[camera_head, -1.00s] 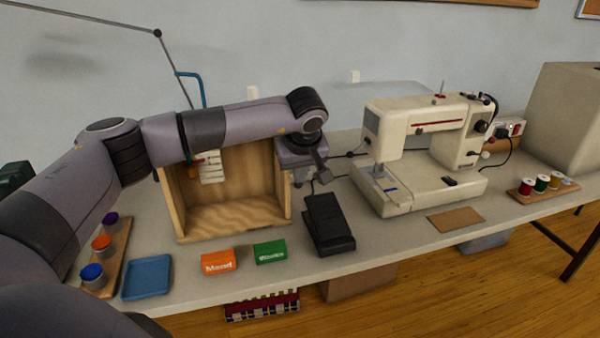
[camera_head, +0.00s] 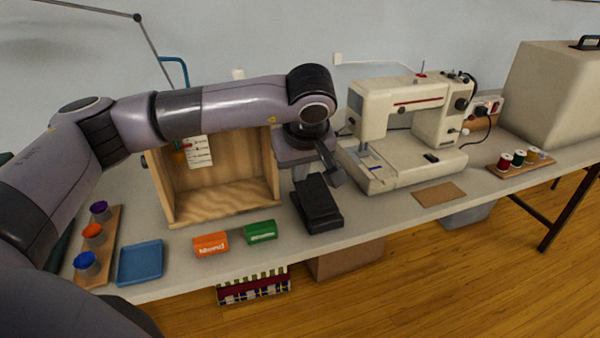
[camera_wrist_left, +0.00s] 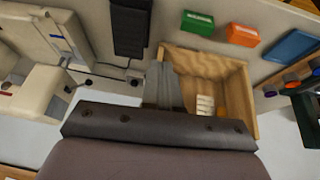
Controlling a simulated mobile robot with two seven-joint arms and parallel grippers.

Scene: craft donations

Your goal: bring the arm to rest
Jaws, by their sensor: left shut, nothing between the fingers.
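My left arm reaches in from the left across the table in the head view, passing in front of the open wooden box (camera_head: 222,209). My left gripper (camera_head: 333,174) hangs above the table between the box and the sewing machine (camera_head: 400,125), just behind and above the black foot pedal (camera_head: 318,204). Its fingers are shut with nothing between them. In the left wrist view the gripper (camera_wrist_left: 163,84) shows over the near side of the wooden box (camera_wrist_left: 207,66), with the pedal (camera_wrist_left: 131,28) beyond it. My right gripper is not seen.
An orange box (camera_head: 211,245) and a green box (camera_head: 261,232) lie near the front edge beside a blue tray (camera_head: 141,263). A rack of pots (camera_head: 95,236) is at the left. Thread spools (camera_head: 518,160) and a brown card (camera_head: 438,193) are at the right.

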